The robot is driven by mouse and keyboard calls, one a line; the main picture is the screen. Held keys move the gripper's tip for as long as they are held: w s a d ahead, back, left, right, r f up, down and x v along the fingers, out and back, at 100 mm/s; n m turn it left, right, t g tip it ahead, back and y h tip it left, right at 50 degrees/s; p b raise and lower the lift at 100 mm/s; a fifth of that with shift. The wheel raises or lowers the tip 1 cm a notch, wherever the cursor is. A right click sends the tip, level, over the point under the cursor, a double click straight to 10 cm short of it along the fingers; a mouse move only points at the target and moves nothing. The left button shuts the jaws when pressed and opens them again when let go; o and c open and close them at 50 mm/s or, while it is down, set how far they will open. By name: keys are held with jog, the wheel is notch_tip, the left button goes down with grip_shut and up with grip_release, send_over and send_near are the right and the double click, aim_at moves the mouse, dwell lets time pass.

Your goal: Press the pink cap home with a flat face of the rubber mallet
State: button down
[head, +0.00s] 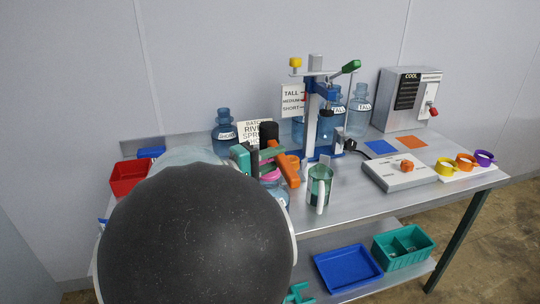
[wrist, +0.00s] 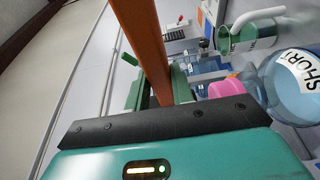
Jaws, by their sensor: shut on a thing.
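My gripper (head: 262,157) is shut on the orange handle of the rubber mallet (head: 285,168). In the wrist view the handle (wrist: 150,50) runs up between my green fingers and out of the frame. A black block (head: 268,132), seemingly the mallet head, shows above my fingers in the head view. The pink cap (head: 268,175) is on the neck of a clear blue jug (head: 281,193), just below my gripper and partly hidden. In the wrist view the cap (wrist: 226,88) lies right of my fingers, beside the jug labelled SHORT (wrist: 300,85). Whether the cap is fully seated cannot be told.
A green mug (head: 319,186) stands just right of the jug. A blue press (head: 318,110) and several jugs stand behind. A control box (head: 400,173) and coloured rings (head: 466,160) are at the right. A red bin (head: 128,177) is at the left.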

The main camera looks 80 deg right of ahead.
dwell(0.4)
jog(key=shift+f, duration=2)
dwell(0.9)
notch_tip(320, 180, up, 7)
dwell(1.0)
jog(key=shift+s, duration=0.1)
